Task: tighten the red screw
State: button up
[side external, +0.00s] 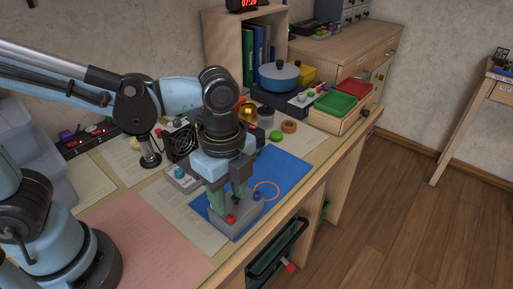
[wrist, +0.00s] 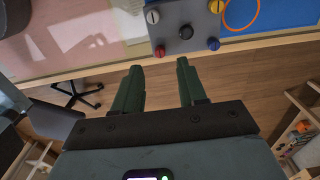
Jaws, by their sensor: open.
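The red screw (side external: 231,218) stands at the near corner of a grey block (side external: 224,231) on the blue mat. In the wrist view the red screw (wrist: 160,51) is on the block's (wrist: 174,46) lower left corner, just above the gap between my fingertips. In the side view my gripper (side external: 227,194) is over the block; the exact height is unclear.
An orange ring (side external: 266,183) lies on the blue mat (side external: 285,173) beside the block. The table's front edge is close to the block. Green (side external: 335,104) and red (side external: 353,89) trays stand at the back right. A small dark fan (side external: 182,143) is behind my gripper.

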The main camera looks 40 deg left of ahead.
aim_at(231, 215)
notch_tip(231, 215, up, 7)
dwell(0.4)
jog(key=shift+r, duration=0.1)
jog(key=w+a+f+n+t, duration=0.1)
jog(key=a+n+t, duration=0.2)
jog(key=a+n, duration=0.4)
jog(key=w+a+f+n+t, duration=0.1)
jog(key=a+n+t, duration=0.3)
jog(key=a+n, duration=0.4)
jog(key=f+n, duration=0.1)
jog(key=n, duration=0.2)
jog(key=shift+w+f, duration=0.25)
jog(key=shift+w, duration=0.15)
jog(key=shift+d, duration=0.1)
